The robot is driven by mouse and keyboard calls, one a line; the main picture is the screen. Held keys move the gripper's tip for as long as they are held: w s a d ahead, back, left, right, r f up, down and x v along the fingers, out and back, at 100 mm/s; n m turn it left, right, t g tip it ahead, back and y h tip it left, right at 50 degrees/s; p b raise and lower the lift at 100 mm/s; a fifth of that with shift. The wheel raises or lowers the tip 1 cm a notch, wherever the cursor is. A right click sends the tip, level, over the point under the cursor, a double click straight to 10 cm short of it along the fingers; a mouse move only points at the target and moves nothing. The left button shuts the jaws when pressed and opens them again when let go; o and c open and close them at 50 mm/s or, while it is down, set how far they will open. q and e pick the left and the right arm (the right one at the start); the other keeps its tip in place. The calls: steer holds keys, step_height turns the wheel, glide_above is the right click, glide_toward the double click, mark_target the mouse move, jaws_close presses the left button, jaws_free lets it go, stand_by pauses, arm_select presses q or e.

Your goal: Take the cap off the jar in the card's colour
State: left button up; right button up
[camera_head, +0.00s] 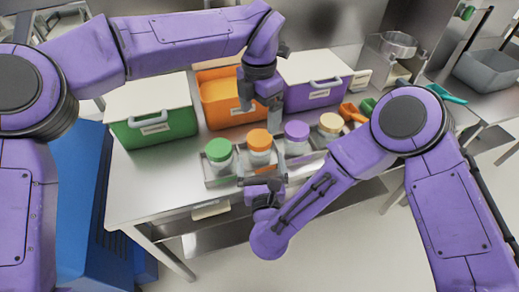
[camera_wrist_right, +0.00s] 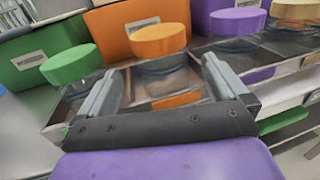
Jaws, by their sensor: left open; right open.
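Several clear jars stand in a row in a metal tray (camera_head: 224,182): one with a green cap (camera_head: 218,149), one with an orange cap (camera_head: 259,139), one with a purple cap (camera_head: 297,130) and one with a tan cap (camera_head: 331,123). All caps sit on their jars. My right gripper (camera_head: 261,163) is open in front of the orange-capped jar; in the right wrist view its fingers (camera_wrist_right: 160,85) lie to either side of that jar (camera_wrist_right: 166,76). My left gripper (camera_head: 262,100) is open, pointing down above and behind the orange cap. I cannot make out a coloured card for certain.
Behind the jars stand a lidded green bin (camera_head: 153,128), an open orange bin (camera_head: 216,98) and a lidded purple bin (camera_head: 315,82). Orange and green scoops lie right of the jars. A grey basin (camera_head: 488,72) is far right. The table's left front is clear.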

mark_target(260, 137)
arm_select(q)
steer(key=shift+w+f, duration=0.5)
steer(key=shift+w, duration=0.3)
arm_select(e)
steer(key=w, duration=0.2)
steer(key=w+f, duration=0.1)
steer(key=shift+w, duration=0.4)
steer(key=shift+w+a+r, duration=0.1)
steer(key=shift+w, duration=0.25)
arm_select(q)
steer(key=shift+s+r, duration=0.25)
steer(key=shift+s, duration=0.15)
arm_select(e)
steer(key=shift+s+r, duration=0.2)
steer(key=shift+s, duration=0.1)
arm_select(q)
steer(key=shift+w+f, duration=0.1)
steer(key=shift+w, duration=0.1)
arm_select(e)
steer(key=shift+w+f, duration=0.1)
steer(key=shift+w, duration=0.05)
steer(key=c, duration=1.5)
arm_select(q)
steer(key=shift+o, duration=0.7)
steer(key=shift+d, duration=0.1)
step_height(260, 137, down, 8)
steer(key=m, duration=0.9)
steer(key=c, duration=1.2)
